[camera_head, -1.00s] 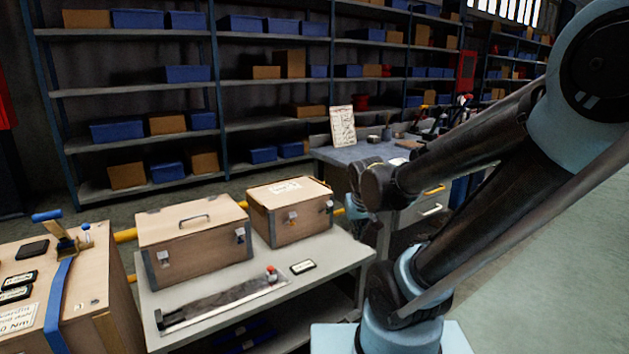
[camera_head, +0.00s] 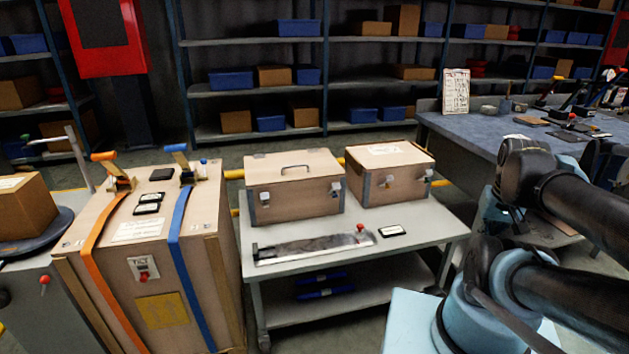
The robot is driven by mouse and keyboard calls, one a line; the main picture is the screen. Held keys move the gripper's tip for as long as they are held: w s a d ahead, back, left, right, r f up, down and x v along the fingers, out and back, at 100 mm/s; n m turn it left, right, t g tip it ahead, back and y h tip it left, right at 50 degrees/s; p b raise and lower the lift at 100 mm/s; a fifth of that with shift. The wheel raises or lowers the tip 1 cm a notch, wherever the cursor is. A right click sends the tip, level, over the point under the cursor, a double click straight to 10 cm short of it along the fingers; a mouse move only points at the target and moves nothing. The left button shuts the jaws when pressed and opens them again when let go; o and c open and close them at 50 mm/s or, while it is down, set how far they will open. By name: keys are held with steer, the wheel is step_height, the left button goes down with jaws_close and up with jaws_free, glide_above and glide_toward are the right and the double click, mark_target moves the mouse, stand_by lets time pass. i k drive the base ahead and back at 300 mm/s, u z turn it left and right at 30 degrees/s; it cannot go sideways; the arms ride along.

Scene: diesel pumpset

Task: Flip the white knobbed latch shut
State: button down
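Two wooden boxes stand on a grey cart in the middle. The left box (camera_head: 293,183) has small pale latches on its front, one at the left (camera_head: 265,198) and one at the right (camera_head: 336,187). My folded arm is at the right, apart from the boxes. No gripper fingers can be made out.
The grey cart (camera_head: 355,251) also carries a flat metal bar with a red knob (camera_head: 315,246) and a small label plate (camera_head: 392,231). A tall strapped crate (camera_head: 160,262) stands left of it. A workbench (camera_head: 465,130) is behind right, with shelves behind.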

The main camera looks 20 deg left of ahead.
mark_target(265, 197)
steer(key=u, duration=1.35)
steer(key=k, duration=0.75)
steer(key=u, duration=0.3)
steer(key=i, duration=1)
steer(key=u, duration=0.95)
